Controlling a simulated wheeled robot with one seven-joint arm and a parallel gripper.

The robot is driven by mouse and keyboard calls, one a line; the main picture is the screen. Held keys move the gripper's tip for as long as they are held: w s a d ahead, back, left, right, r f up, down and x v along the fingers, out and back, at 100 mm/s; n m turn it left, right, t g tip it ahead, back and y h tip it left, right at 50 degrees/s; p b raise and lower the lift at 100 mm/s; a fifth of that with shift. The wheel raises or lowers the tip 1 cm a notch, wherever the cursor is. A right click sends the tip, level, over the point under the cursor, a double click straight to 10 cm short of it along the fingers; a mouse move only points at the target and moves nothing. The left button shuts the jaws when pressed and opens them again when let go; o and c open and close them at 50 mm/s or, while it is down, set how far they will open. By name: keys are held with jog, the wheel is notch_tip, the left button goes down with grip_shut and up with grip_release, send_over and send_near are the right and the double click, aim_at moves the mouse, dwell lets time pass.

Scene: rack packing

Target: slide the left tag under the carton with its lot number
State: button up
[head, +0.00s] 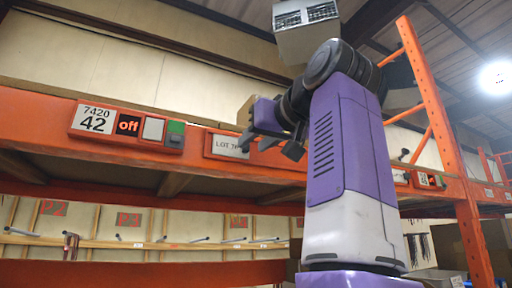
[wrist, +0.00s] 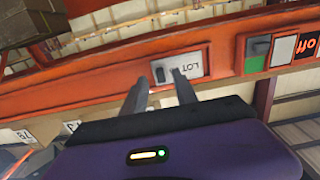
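A white tag reading "LOT" (head: 226,146) sits in a red-framed holder on the orange beam, partly hidden by my gripper in the head view. The wrist view shows this tag (wrist: 194,64) upside down. My gripper (wrist: 162,77) has its two fingers apart, with tips at the tag; I see nothing clearly held, and contact is unclear. A small dark piece lies on the tag between the fingertips. In the head view my gripper (head: 255,143) is in front of the beam. A tan box-like thing (head: 244,110) shows just behind it; I cannot read a lot number there.
A label "7420 42" (head: 95,119) with an "off" display and green button is left on the beam (head: 40,112). White number cards (wrist: 18,136) show at the wrist view's lower left. Brown boxes (wrist: 28,20) are at its upper left. An orange upright (head: 432,95) stands right.

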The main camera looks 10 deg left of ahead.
aim_at(233, 146)
jog(key=shift+p+x, duration=0.4)
jog(key=shift+x, duration=0.8)
grip_shut()
dwell(0.6)
